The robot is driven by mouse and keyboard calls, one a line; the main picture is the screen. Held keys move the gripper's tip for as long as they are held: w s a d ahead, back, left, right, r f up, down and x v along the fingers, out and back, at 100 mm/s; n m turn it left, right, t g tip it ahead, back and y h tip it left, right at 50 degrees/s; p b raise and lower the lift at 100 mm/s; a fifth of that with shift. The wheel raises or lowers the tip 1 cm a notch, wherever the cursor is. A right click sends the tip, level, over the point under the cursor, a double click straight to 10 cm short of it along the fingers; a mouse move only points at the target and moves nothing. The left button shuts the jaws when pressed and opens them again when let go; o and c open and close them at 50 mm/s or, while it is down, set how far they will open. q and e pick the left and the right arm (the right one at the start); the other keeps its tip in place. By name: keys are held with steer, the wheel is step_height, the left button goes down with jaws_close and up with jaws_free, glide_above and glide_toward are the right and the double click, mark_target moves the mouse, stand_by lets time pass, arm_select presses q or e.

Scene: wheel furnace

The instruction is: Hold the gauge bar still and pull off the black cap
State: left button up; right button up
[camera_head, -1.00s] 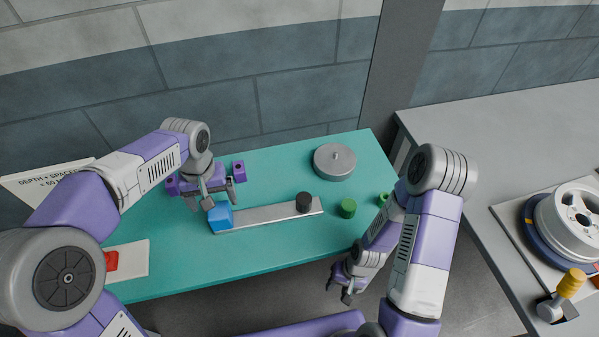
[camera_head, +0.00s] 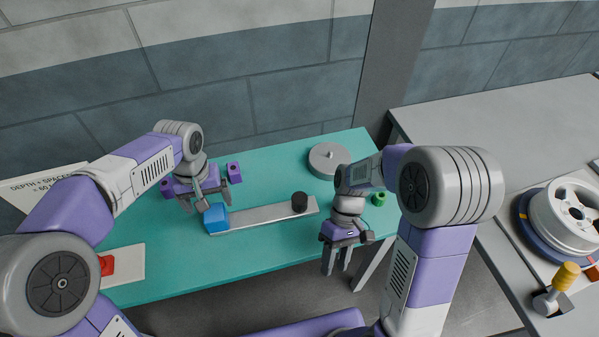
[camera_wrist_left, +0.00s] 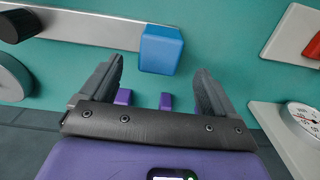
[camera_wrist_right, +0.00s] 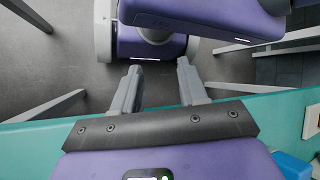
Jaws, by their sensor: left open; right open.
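The gauge bar (camera_head: 262,216) is a flat grey bar lying on the teal table, with a blue block (camera_head: 216,217) at its left end and the black cap (camera_head: 300,202) standing near its right end. My left gripper (camera_head: 205,203) is open just above and behind the blue block, apart from it. In the left wrist view the blue block (camera_wrist_left: 161,50) lies ahead of the open fingers, and the black cap (camera_wrist_left: 18,26) is at the upper left. My right gripper (camera_head: 337,272) is open and empty, beyond the table's front edge and pointing down; its open fingers (camera_wrist_right: 160,88) show the floor between them.
A grey disc (camera_head: 328,160) with a knob lies at the back right of the table (camera_head: 190,265). A green piece (camera_head: 379,199) is near the right edge. A white plate with a red piece (camera_head: 107,265) is at left. Purple blocks (camera_head: 234,171) stand behind my left gripper.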

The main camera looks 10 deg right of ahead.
mark_target(213, 212)
steer(key=w+r+m+t, duration=0.1)
steer(key=w, duration=0.2)
steer(key=w+a+r+m+t+h, duration=0.1)
steer(key=w+r+m, duration=0.1)
steer(key=w, duration=0.1)
steer(key=w+r+m+t+h, duration=0.1)
steer(key=w+r, duration=0.1)
steer(key=w, duration=0.2)
steer(key=shift+a+m, duration=0.25)
steer(key=shift+m, duration=0.15)
arm_select(q)
steer(key=shift+f, duration=0.1)
step_height(213, 212, down, 7)
steer(key=shift+f, duration=0.2)
arm_select(e)
steer(key=w+a+r+m+t+h, duration=0.1)
steer(key=w+a+r+m+t, duration=0.2)
steer(key=w+r+m, duration=0.2)
step_height(213, 212, up, 3)
steer(key=w, duration=0.2)
steer(key=shift+w+r+m+t+h, duration=0.2)
steer(key=shift+w+m+t+h, duration=0.1)
steer(key=shift+w+t, duration=0.1)
